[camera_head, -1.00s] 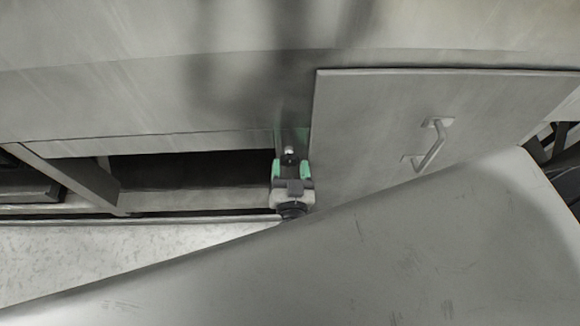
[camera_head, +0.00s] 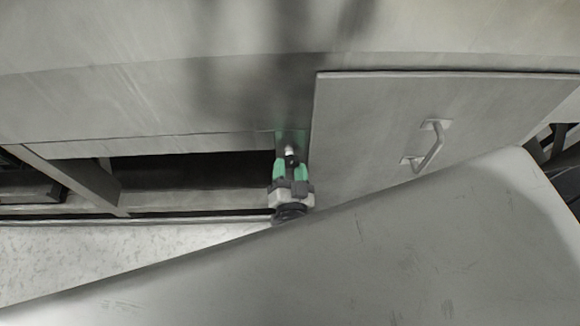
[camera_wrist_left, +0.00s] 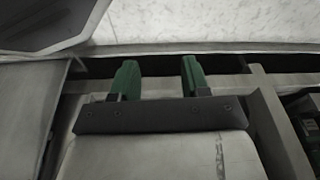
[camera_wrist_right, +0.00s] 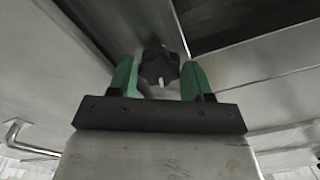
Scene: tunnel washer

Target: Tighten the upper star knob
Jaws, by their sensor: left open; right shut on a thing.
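A black star knob (camera_wrist_right: 159,67) shows in the right wrist view between the green fingers of my right gripper (camera_wrist_right: 158,72). The right gripper is shut on the knob, with its lobes between the fingertips. In the head view the right gripper (camera_head: 290,166) is at the cabinet front, beside the left edge of the door. The knob there is mostly hidden by the fingers, and a small bright metal end (camera_head: 291,149) shows beyond it. Only one knob is in view. My left gripper (camera_wrist_left: 159,68) is open and empty in the left wrist view; it is not in the head view.
A grey door panel (camera_head: 375,140) with a bar handle (camera_head: 431,148) is right of the gripper. A dark open recess (camera_head: 190,170) lies to its left. A large grey surface (camera_head: 380,260) fills the lower right, close below the right gripper.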

